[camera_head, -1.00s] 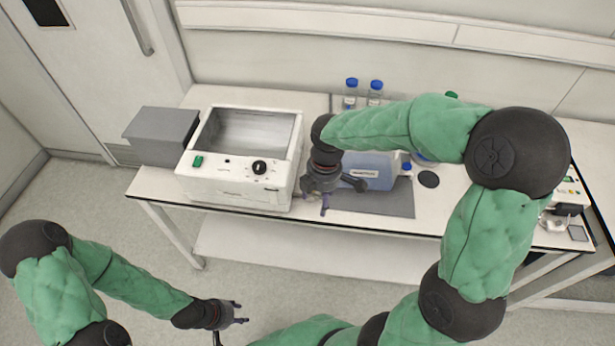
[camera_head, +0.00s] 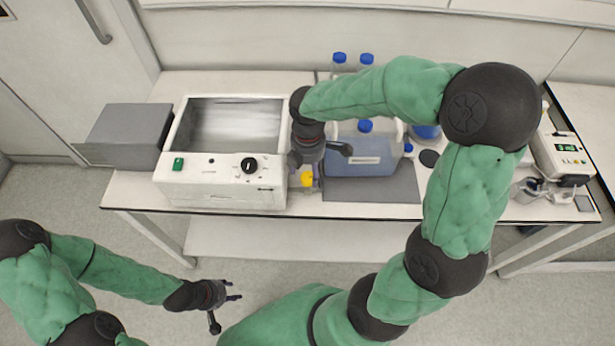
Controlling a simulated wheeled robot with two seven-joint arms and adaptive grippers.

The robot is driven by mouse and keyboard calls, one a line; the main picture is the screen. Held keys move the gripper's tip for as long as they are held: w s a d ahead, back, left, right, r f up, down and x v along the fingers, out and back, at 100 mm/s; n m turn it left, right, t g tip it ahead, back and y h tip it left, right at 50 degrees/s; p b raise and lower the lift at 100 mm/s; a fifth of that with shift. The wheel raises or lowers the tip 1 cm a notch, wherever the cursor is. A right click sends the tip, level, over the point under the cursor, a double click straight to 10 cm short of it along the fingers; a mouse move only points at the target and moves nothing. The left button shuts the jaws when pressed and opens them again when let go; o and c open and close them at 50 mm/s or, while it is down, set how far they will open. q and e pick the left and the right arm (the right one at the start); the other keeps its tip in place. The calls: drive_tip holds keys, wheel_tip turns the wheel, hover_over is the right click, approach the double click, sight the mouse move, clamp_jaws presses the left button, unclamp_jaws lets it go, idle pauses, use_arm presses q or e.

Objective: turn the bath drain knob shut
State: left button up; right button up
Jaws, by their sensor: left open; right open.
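The bath (camera_head: 220,198) is a white box with an open steel basin, on the bench left of centre. A yellow knob (camera_head: 307,179), which looks like the drain knob, shows low at the bath's right side, partly hidden by my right gripper. My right gripper (camera_head: 317,168) is open and points down just above and beside the knob. I cannot tell whether its fingers touch it. My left gripper (camera_head: 234,290) is open and empty, low in front of the bench, away from the bath.
A blue-filled container (camera_head: 362,168) stands on a grey mat (camera_head: 372,194) close to the right of my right gripper. Blue-capped bottles (camera_head: 340,62) stand behind. A grey box (camera_head: 124,137) is left of the bath. A black dial (camera_head: 249,165) and green switch (camera_head: 178,164) are on its front.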

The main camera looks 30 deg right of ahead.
sight(308, 177)
drive_tip(key=shift+f+b, duration=0.45)
drive_tip(key=shift+f, duration=1.2)
drive_tip(key=c, duration=1.1)
drive_tip(key=shift+c, duration=0.2)
